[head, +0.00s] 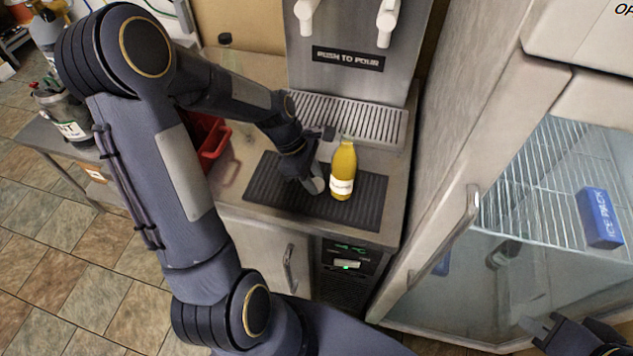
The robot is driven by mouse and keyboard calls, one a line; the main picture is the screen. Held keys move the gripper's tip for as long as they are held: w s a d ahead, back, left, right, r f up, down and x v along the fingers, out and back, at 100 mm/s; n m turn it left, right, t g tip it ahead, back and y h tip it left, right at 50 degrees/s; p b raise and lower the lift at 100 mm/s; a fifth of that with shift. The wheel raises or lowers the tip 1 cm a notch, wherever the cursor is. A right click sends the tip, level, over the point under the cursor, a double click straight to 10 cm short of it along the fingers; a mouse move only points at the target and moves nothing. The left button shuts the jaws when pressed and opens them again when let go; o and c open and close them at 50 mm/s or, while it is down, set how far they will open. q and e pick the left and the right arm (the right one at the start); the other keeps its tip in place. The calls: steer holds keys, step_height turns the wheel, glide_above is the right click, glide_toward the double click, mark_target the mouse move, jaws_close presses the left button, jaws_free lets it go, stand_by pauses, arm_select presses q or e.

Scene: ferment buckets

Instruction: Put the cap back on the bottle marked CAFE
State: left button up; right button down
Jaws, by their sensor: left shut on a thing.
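A yellow bottle (344,172) with a white label stands upright over the dark ribbed mat in front of the drink dispenser. The label is too small to read. The bottle's narrow neck points up, and I cannot make out a separate cap. My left gripper (325,166) reaches in from the left at the bottle's side and is shut on it; the contact is partly hidden. I cannot tell whether the bottle's base touches the mat. My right gripper (546,328) is at the bottom right corner, apart from everything, and looks open and empty.
The mat (270,193) lies on a steel counter below the dispenser (347,85) and its drip tray (375,124). A red bin (213,140) is left of the mat. A glass-doored fridge (470,215) with a blue ice pack (600,217) stands right. Another bottle (227,58) stands behind.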

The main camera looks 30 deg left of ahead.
arm_select(q)
steer(key=shift+r, duration=0.1)
steer(key=shift+r, duration=0.55)
steer(key=s+d+r+b, duration=0.1)
steer(key=s+d+r, duration=0.6)
steer(key=s+r, duration=0.4)
steer(key=shift+s+d+r, duration=0.2)
steer(key=shift+s+r, duration=0.15)
steer(key=shift+s, duration=0.15)
